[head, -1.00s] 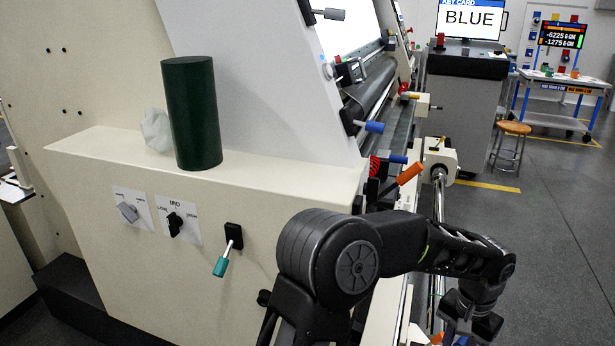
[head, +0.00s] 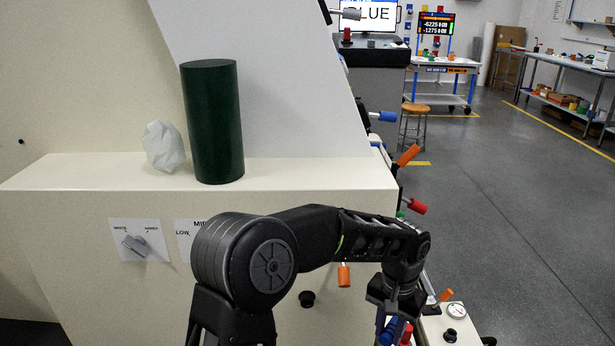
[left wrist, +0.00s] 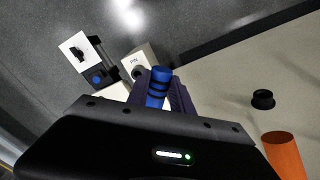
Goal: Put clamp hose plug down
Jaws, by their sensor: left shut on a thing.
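My left gripper (head: 394,316) hangs at the lower middle right of the head view, pointing down. In the left wrist view its two dark fingers (left wrist: 164,95) are shut on a blue banded cylindrical piece, which looks like the clamp hose plug (left wrist: 157,84). Its lower end is hidden between the fingers and behind the gripper body. Blue also shows at the gripper's tip in the head view (head: 387,332), with a red piece (head: 406,333) beside it. I cannot tell whether the plug touches anything below. My right gripper is not in view.
A cream machine ledge (head: 300,172) carries a dark green cylinder (head: 213,122) and a crumpled pale lump (head: 163,147). Open grey floor (head: 510,210) spreads to the right, past a stool (head: 414,125).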

